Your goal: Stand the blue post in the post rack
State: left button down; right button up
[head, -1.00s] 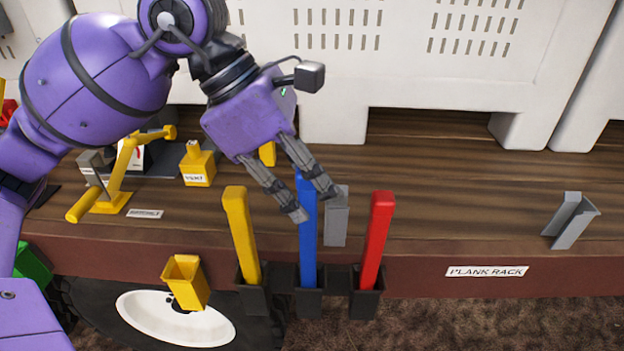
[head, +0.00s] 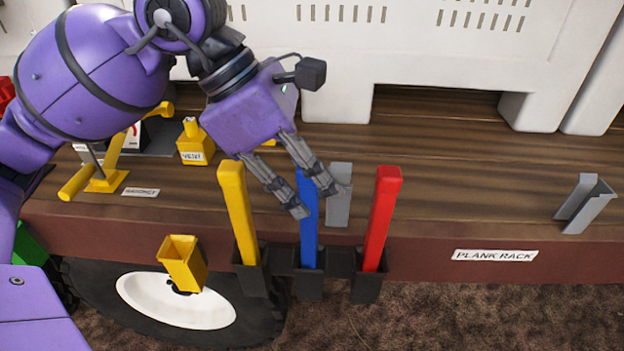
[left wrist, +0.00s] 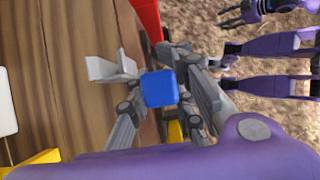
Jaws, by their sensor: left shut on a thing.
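The blue post (head: 308,235) stands upright in the middle socket of the dark post rack (head: 310,286) on the side of the wooden deck. My left gripper (head: 313,203) is shut on the blue post near its top. In the left wrist view the post's blue top (left wrist: 160,88) sits between the two fingers. A yellow post (head: 238,215) stands in the rack's left socket, leaning slightly, and a red post (head: 381,220) stands in its right socket. The blue post's lower end is hidden inside the socket.
A yellow open holder (head: 183,265) hangs left of the rack above a wheel (head: 175,300). A grey bracket (head: 340,195) stands behind the blue post, and another (head: 585,203) stands at the right by the PLANK RACK label (head: 495,255). The deck between them is clear.

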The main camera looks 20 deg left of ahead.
pick_arm(q)
jog(key=c, duration=1.4)
grip_release()
jog(key=shift+c, duration=0.2)
jog(key=v, duration=1.2)
